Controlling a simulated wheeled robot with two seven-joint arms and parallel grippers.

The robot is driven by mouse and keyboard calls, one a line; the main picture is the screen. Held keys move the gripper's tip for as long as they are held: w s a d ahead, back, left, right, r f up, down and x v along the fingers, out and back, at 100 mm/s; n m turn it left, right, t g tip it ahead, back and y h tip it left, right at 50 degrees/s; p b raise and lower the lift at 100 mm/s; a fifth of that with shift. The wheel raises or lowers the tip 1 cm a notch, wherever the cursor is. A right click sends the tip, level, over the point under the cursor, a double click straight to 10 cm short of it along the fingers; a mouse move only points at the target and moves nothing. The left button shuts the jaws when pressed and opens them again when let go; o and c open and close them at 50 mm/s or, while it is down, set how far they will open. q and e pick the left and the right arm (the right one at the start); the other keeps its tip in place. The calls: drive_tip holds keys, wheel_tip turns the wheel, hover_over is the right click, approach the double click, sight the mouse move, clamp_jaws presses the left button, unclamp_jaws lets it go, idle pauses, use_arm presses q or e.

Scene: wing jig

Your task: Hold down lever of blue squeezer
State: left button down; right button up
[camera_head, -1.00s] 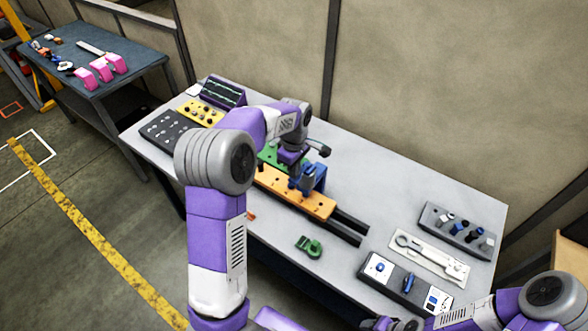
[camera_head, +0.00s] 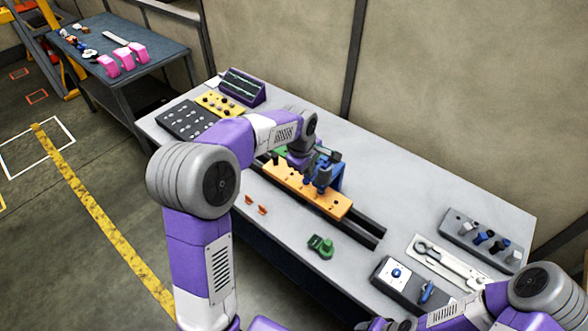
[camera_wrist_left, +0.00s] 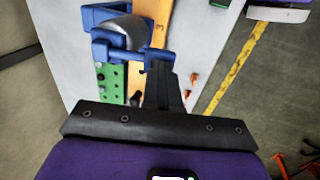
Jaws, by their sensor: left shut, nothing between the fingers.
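The blue squeezer (camera_head: 338,178) stands over the orange bar (camera_head: 300,192) on the grey bench, with its blue frame partly hidden by my left gripper. In the left wrist view the blue squeezer (camera_wrist_left: 99,48) shows beside the green plate (camera_wrist_left: 112,80), with a grey rounded part in its frame. My left gripper (camera_wrist_left: 160,72) is shut and empty, its dark fingertips close to the blue bar of the squeezer. I cannot tell whether they touch. In the head view it (camera_head: 318,172) is at the squeezer. My right gripper (camera_head: 385,324) is at the bottom edge, mostly cut off.
A green part (camera_head: 320,246) and two orange pieces (camera_head: 256,204) lie at the bench front. A grey tool box (camera_head: 400,280), a white tray (camera_head: 448,262) and a grey holder (camera_head: 480,240) stand right. A yellow block (camera_head: 220,104) stands behind left.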

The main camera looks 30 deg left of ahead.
use_arm(q)
drive_tip(key=shift+f, duration=0.4)
drive_tip(key=shift+s+f+b, duration=0.1)
drive_tip(key=shift+f+b, duration=0.05)
drive_tip(key=shift+b, duration=0.15)
use_arm(e)
drive_tip(key=shift+a+f, duration=0.15)
drive_tip(key=shift+f, duration=0.4)
use_arm(q)
drive_tip(key=shift+s+f, duration=0.2)
drive_tip(key=shift+f, duration=0.05)
idle(0.5)
drive_tip(key=shift+r+p, duration=0.5)
drive_tip(key=shift+r, duration=0.15)
drive_tip(key=s+p+v, duration=0.1)
drive_tip(key=p+v, duration=0.1)
drive_tip(key=v, duration=1.1)
drive_tip(key=shift+s+a, duration=0.2)
use_arm(e)
wheel_tip(320, 180, up, 3)
drive_tip(key=shift+s, duration=0.15)
